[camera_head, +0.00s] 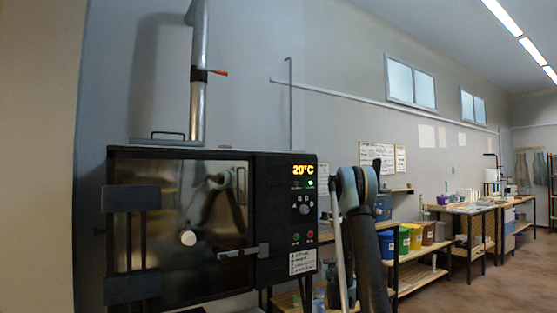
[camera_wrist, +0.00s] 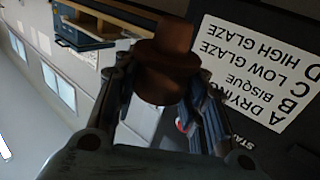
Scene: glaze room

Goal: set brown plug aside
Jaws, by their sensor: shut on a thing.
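The brown plug (camera_wrist: 163,72) shows in the wrist view, a dark brown stepped piece with a wide round body and a narrower end. My gripper (camera_wrist: 160,92) is shut on it, with a finger on each side. The plug is held clear of the surfaces around it, as far as this view shows. In the head view my arm stands right of the black kiln (camera_head: 282,215); the gripper and plug cannot be made out there. The kiln's glossy door (camera_head: 175,270) is shut and has a pale round spot (camera_head: 188,238) on it.
The kiln display (camera_head: 303,170) reads 20°C. A white label (camera_wrist: 255,68) with glaze lettering shows close by in the wrist view. Wooden benches with coloured buckets (camera_head: 404,240) run along the wall at right. The brown floor (camera_head: 490,285) at the far right is clear.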

